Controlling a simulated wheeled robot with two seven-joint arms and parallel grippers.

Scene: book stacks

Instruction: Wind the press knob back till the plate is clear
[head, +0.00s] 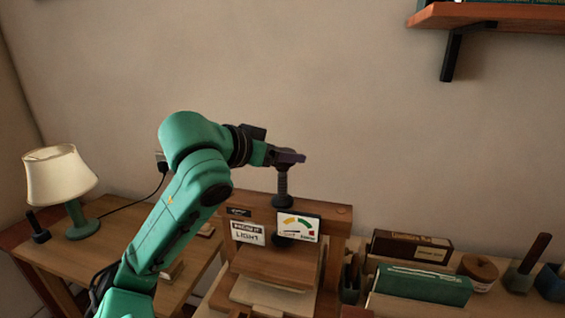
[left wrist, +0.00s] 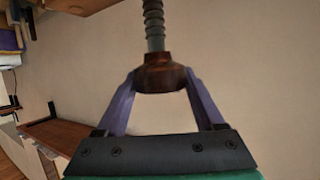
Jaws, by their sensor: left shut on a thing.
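My left gripper (head: 289,157) is shut on the press knob at the top of the screw (head: 283,187). In the left wrist view the brown knob (left wrist: 162,76) sits between the two purple fingers, with the threaded screw (left wrist: 153,25) running off from it. The wooden press (head: 335,226) stands under the screw. A dark plate (head: 281,241) shows partly behind the gauge card (head: 298,229). Below it lie pale flat sheets or a book (head: 270,294); I cannot tell whether the plate touches them. My right gripper is not in view.
A lamp (head: 60,175) stands on the desk at left. A label reading LIGHT (head: 247,232) is on the press front. Right of the press are a brown book box (head: 411,247), a green book (head: 424,284) and a round pot (head: 478,271). A shelf (head: 490,14) hangs upper right.

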